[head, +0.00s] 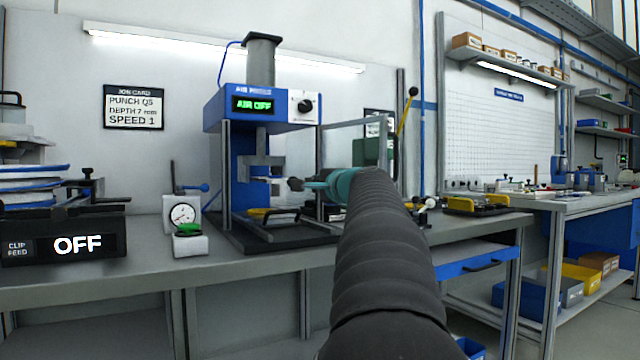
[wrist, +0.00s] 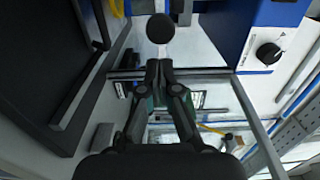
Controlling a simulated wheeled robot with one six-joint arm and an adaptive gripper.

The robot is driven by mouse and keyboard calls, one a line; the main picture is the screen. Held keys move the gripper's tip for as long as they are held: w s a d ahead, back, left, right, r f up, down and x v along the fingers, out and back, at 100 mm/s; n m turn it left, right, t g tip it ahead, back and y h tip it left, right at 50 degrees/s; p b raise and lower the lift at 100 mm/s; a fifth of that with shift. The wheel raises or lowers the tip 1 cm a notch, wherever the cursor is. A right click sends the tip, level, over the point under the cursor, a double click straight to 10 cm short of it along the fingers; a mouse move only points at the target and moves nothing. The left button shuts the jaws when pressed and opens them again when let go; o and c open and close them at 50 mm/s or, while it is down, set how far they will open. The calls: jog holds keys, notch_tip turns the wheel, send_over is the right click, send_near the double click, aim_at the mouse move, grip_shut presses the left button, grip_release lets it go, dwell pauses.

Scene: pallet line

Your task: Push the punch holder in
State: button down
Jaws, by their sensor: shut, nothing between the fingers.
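The air press (head: 262,108) stands on the bench with its display reading AIR OFF. A grey block (head: 262,168) sits under its ram. A dark round knob (head: 296,184), which looks like the end of the punch holder, sticks out to the right of that block. In the wrist view the black knob (wrist: 160,28) lies just beyond the fingertips, with a pale strip beside it. My gripper (wrist: 160,66) is shut and empty, pointing at the knob. In the head view my gripper (head: 310,185) is beside the press, partly hidden by my arm. I cannot tell whether it touches the knob.
A clear guard panel in a grey frame (wrist: 245,105) stands close to my gripper. A dial gauge (head: 183,215) stands left of the press. The job card (head: 134,107) reads PUNCH Q5, DEPTH 7 mm, SPEED 1. A clip feed box (head: 75,246) showing OFF is at far left.

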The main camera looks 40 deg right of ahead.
jog(key=shift+x, duration=1.45)
jog(key=p+x, duration=0.6)
jog(key=x, duration=0.7)
jog(key=shift+d+r, duration=0.1)
jog(key=shift+s+b, duration=0.2)
jog(key=shift+b, duration=0.1)
jog(key=b+v, duration=0.4)
jog(key=v, duration=1)
